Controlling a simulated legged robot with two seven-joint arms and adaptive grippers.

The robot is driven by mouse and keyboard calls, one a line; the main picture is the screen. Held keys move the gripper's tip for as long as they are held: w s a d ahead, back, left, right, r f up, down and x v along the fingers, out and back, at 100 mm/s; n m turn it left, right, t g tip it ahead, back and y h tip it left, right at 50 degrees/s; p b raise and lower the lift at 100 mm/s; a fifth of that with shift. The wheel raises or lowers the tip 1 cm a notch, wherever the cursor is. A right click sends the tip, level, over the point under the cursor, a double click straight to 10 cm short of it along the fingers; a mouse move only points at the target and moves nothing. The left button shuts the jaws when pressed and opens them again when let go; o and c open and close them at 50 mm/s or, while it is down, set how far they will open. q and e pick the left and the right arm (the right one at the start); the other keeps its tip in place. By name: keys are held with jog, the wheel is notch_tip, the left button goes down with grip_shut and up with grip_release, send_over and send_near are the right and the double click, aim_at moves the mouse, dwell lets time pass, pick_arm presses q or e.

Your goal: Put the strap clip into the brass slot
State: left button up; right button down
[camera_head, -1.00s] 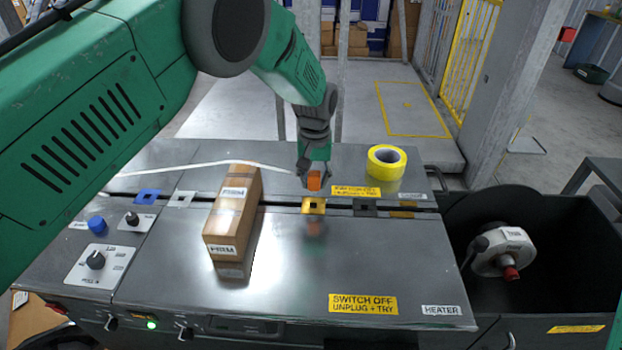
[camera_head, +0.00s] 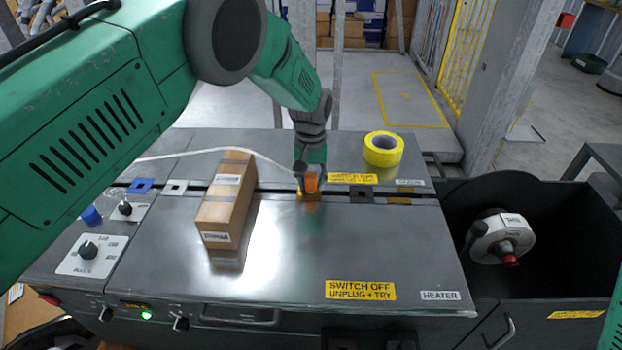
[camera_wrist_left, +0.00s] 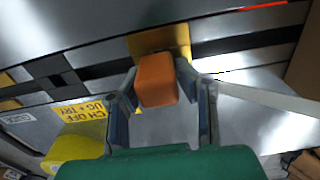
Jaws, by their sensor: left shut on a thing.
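The orange strap clip (camera_head: 311,182) is held in my left gripper (camera_head: 306,178), which is shut on it. A white strap (camera_head: 215,151) trails off to the left. The brass slot (camera_head: 309,197) is a small plate on the dark groove across the metal machine top, and the clip and gripper partly cover it. In the left wrist view the clip (camera_wrist_left: 157,80) sits between the two fingers, overlapping the brass plate (camera_wrist_left: 165,41). I cannot tell whether the clip touches the slot. My right gripper is out of view.
A brown box (camera_head: 226,203) stands across the groove to the left. Blue (camera_head: 141,186), silver (camera_head: 175,187) and dark (camera_head: 362,194) slot plates lie along the groove. A yellow tape roll (camera_head: 383,149) lies behind right.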

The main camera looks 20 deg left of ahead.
aim_at(310, 172)
pick_arm(q)
jog(key=shift+a, duration=0.25)
jog(key=shift+d, duration=0.25)
dwell(0.4)
jog(key=shift+a+p, duration=0.2)
jog(key=shift+p, duration=0.35)
dwell(1.0)
jog(key=shift+f, duration=0.35)
jog(key=o, duration=1.1)
notch_tip(310, 172, up, 12)
jog(key=shift+f, duration=0.1)
dwell(0.4)
